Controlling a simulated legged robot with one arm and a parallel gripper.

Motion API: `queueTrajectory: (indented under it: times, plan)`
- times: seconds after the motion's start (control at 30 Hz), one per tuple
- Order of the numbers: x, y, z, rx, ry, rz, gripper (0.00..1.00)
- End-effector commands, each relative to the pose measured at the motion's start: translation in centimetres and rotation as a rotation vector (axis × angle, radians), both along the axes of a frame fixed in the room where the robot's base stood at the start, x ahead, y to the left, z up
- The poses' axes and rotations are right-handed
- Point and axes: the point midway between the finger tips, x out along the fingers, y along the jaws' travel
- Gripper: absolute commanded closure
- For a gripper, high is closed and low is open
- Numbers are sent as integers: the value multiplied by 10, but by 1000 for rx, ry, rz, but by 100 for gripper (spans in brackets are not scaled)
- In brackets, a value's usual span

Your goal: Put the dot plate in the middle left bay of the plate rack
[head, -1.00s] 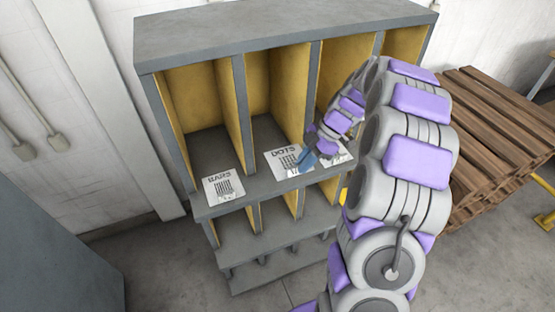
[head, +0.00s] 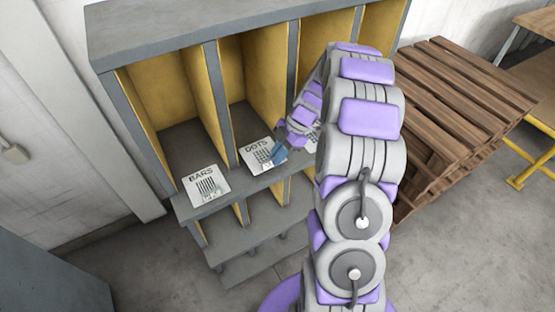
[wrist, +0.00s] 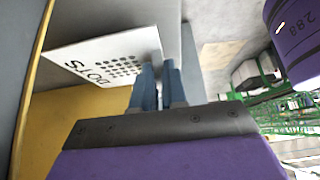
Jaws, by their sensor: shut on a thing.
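The dot plate (head: 256,149) is a white card marked DOTS with a grid of dots. It is at the front of the middle left bay of the grey plate rack (head: 225,20), and I cannot tell whether it rests on the floor of that bay. My gripper (head: 270,154) has blue fingers shut on the plate's right edge. In the wrist view, the fingers (wrist: 157,85) pinch the edge of the dot plate (wrist: 90,50), beside a yellow bay wall. My arm hides part of the bays to the right.
A BARS plate (head: 204,185) lies in the leftmost bay. Another white plate (head: 312,138) shows partly behind my arm in the bay right of the dots. Lower shelves (head: 245,240) are below. Wooden pallets (head: 460,100) are stacked on the right.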

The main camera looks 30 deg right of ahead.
Motion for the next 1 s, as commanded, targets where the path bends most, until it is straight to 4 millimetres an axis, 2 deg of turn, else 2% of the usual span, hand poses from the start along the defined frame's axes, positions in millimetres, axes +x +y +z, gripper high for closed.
queueTrajectory:
  times: [0.03,0.13,0.47,0.5,0.73,1.0]
  plan:
    - [0,-1,-10,4,5,-2,100]
    - [0,-3,-22,6,4,-2,100]
    - [0,-3,-24,4,0,-1,100]
    - [0,-3,-23,4,1,-1,85]
    - [0,-1,-22,2,1,-1,63]
    - [0,-3,-22,4,1,-2,62]
